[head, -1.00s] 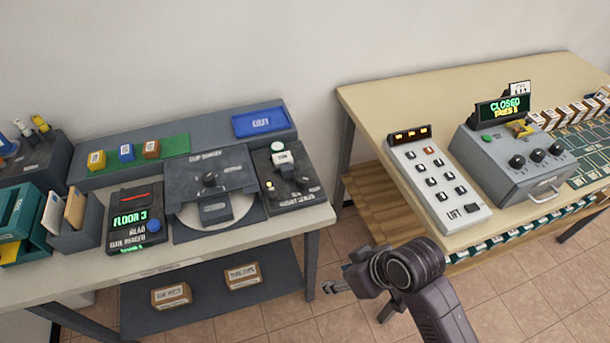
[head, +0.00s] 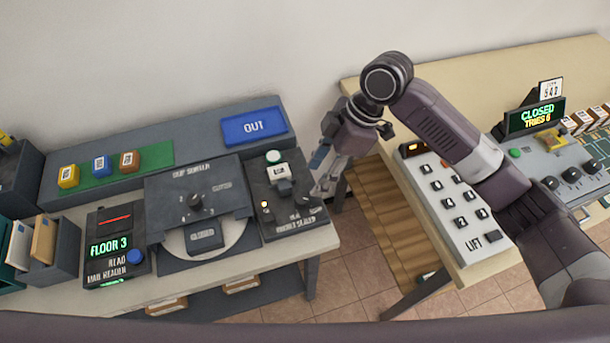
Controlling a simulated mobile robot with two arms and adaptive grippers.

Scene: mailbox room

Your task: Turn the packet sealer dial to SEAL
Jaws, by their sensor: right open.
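The packet sealer (head: 285,225) is the dark box at the right end of the left table. The dial's setting is too small to read. My right gripper (head: 318,184) is open and empty, pointing down just right of the sealer's right edge. Whether it touches the sealer I cannot tell. My left gripper is not in view.
A cup sorter-like unit with a round plate (head: 226,235) stands left of the sealer. A blue OUT tray (head: 254,126) is behind. A mail reader (head: 108,240) shows FLOOR 3. A lift keypad (head: 435,195) and a grey box reading CLOSED stand on the right table, partly behind my right arm.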

